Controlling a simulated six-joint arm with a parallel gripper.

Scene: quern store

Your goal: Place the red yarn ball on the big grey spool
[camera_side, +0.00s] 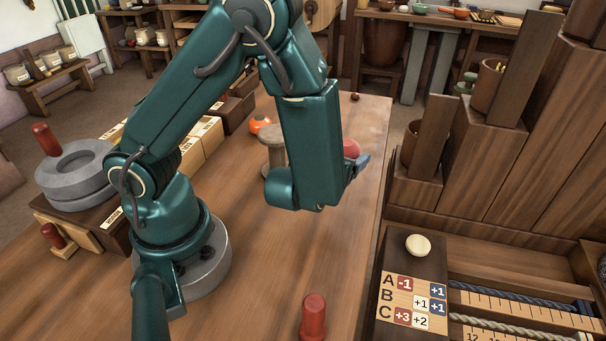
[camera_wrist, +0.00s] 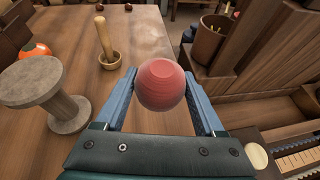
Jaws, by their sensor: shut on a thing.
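The red yarn ball (camera_wrist: 160,86) is between the two blue fingers of my gripper (camera_wrist: 161,92) in the wrist view, and my gripper is shut on it. In the side view the ball (camera_side: 351,148) shows partly behind my wrist, above the table. The big grey spool (camera_wrist: 46,95) stands upright on the table to the left of my gripper in the wrist view, with its flat top bare. In the side view the spool (camera_side: 272,138) is partly hidden behind my arm. The ball and the spool are apart.
An orange ball-like thing (camera_wrist: 35,51) lies behind the spool. A wooden mortar with a pestle (camera_wrist: 108,56) stands beyond my gripper. A red peg-like piece (camera_side: 313,316) stands at the table's front. Wooden shelving with cups (camera_side: 490,82) rises on the right. Much of the table between is clear.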

